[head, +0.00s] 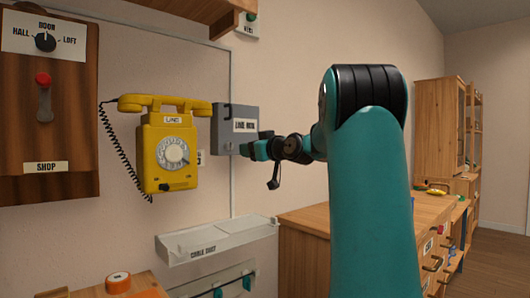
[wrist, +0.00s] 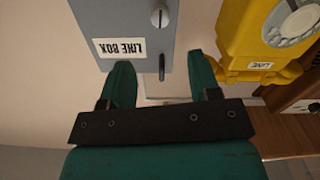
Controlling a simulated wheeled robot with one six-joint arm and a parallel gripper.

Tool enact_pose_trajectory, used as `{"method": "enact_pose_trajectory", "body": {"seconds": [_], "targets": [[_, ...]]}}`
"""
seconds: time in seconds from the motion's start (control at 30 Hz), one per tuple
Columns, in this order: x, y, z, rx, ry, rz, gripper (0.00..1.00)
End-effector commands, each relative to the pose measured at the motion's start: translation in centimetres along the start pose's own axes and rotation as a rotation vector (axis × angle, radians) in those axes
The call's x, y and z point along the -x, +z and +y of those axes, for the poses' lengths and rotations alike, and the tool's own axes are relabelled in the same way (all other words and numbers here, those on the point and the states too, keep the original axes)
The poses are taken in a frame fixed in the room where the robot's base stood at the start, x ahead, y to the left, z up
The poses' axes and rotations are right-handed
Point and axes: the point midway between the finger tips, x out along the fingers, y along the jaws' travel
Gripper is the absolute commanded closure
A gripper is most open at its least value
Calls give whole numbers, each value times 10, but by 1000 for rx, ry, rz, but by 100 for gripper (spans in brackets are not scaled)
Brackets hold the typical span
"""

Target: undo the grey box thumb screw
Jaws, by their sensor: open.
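The grey box (head: 232,117) hangs on the wall right of the yellow phone, its lid shut, with a white label on its front. In the wrist view the grey box (wrist: 125,25) appears upside down, its label reading LINE BOX. A round metal thumb screw (wrist: 159,17) stands out from its front, near the box's right edge in that view. A small dark upright piece (wrist: 161,67) shows at the box's edge, between my fingers. My gripper (wrist: 160,60) is open and empty, with the screw beyond its fingertips. In the head view my gripper (head: 252,149) is at the box's lower right, hiding that corner.
The yellow phone (head: 168,150) with its coiled cord is close beside the box. A cable duct (head: 215,238) runs below. A wooden panel (head: 48,140) hangs at the left, and a wooden bench (head: 310,225) stands below my arm. The wall just under the box is clear.

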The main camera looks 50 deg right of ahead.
Motion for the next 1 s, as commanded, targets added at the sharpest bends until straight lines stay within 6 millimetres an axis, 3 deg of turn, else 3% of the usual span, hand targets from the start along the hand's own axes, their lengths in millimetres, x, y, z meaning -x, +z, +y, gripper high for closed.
{"method": "enact_pose_trajectory", "body": {"seconds": [0.1,0.3,1.0], "targets": [[26,1,1,0,4,-1,43],[50,1,1,-1,1,-1,43],[54,0,0,-1,-2,-2,43]]}}
